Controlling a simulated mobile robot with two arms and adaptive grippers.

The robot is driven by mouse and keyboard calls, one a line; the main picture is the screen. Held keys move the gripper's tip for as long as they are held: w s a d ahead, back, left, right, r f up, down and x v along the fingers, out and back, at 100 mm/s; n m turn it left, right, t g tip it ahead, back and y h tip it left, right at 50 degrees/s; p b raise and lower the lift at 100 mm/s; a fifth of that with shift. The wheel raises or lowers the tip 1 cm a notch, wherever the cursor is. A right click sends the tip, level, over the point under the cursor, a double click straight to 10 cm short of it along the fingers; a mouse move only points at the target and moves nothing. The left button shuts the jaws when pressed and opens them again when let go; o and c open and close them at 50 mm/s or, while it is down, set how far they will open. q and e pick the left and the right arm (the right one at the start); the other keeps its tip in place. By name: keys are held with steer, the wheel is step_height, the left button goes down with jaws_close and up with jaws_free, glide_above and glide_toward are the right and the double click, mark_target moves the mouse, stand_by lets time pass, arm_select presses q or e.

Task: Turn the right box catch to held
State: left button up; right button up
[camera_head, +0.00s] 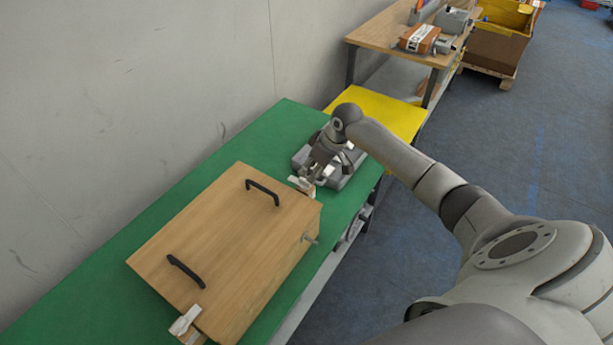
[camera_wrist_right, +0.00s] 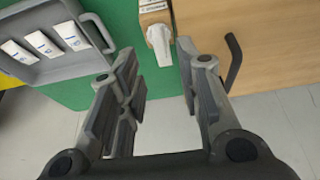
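A wooden box (camera_head: 225,245) with two black handles lies on the green table (camera_head: 100,262). One white catch (camera_head: 302,184) is at its far end, by my right gripper (camera_head: 318,176); another white catch (camera_head: 186,320) is at its near end. In the right wrist view, the far catch (camera_wrist_right: 160,42) is a white lever on a small wooden block, beside the box panel (camera_wrist_right: 260,45). My right gripper (camera_wrist_right: 155,62) is open. Its fingers are spread on either side of the lever, and nothing is between them. Contact cannot be told. My left gripper is not in view.
A grey tray (camera_wrist_right: 50,68) with several white packs stands beside the catch, close to my right gripper. A yellow surface (camera_head: 385,112) and a wooden table (camera_head: 376,35) lie beyond.

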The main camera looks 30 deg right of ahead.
mark_target(305, 180)
steer(key=shift+p+x, duration=0.3)
steer(key=shift+x, duration=2.7)
jaws_close()
